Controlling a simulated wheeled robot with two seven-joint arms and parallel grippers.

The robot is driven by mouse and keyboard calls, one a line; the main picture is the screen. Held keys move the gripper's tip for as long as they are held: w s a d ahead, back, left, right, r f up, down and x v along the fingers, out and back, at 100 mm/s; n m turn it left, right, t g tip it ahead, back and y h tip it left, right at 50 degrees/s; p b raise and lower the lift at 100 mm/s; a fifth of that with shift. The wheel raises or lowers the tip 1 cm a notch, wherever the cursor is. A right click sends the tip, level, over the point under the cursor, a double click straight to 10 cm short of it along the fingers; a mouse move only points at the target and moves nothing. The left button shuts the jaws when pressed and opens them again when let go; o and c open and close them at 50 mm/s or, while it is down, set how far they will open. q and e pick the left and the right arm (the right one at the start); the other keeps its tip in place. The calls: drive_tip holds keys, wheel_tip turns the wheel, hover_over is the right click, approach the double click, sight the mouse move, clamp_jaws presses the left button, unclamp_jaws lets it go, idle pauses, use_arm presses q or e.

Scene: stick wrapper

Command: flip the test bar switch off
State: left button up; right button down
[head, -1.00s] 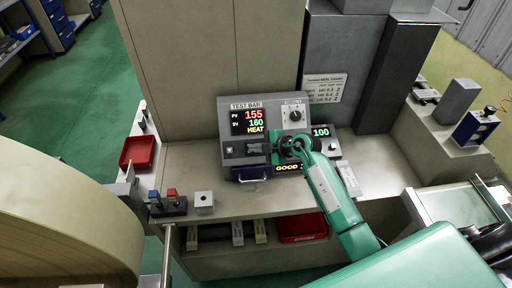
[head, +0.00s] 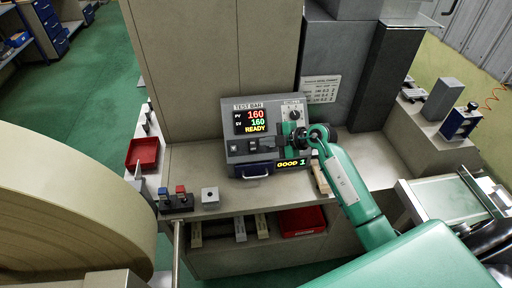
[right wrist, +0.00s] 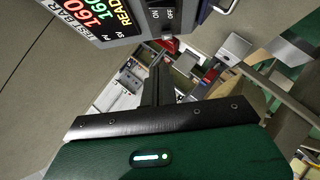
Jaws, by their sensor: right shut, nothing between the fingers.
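The test bar unit (head: 242,104) is a grey box with a sloped panel at the back of the bench. Its display (head: 253,121) reads PV 160, SV 160, READY. Dark switches (head: 244,148) sit below the display on the lower left of the panel. In the right wrist view, a switch (right wrist: 161,17) shows at the top beside the display; its lever position is too small to tell. My right gripper (head: 284,148) is shut and empty, in front of the panel's right part, right of the switches. Its closed fingers (right wrist: 157,84) point toward the unit. My left gripper is not in view.
A knob (head: 294,114) is at the panel's upper right, near my right wrist. The bench between is clear.

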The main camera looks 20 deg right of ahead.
use_arm(q)
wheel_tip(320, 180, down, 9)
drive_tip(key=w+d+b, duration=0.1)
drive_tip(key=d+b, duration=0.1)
drive_tip(key=b, duration=0.6)
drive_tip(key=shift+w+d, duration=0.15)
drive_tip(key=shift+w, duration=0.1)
use_arm(e)
drive_tip(key=s+d+r+m+g, duration=0.1)
drive_tip(key=s+d+r, duration=0.1)
drive_tip(key=d, duration=0.3)
drive_tip(key=shift+s+r+g, duration=0.15)
drive_tip(key=shift+s+g, duration=0.15)
drive_tip(key=shift+s, duration=0.05)
drive_tip(key=shift+a, duration=0.1)
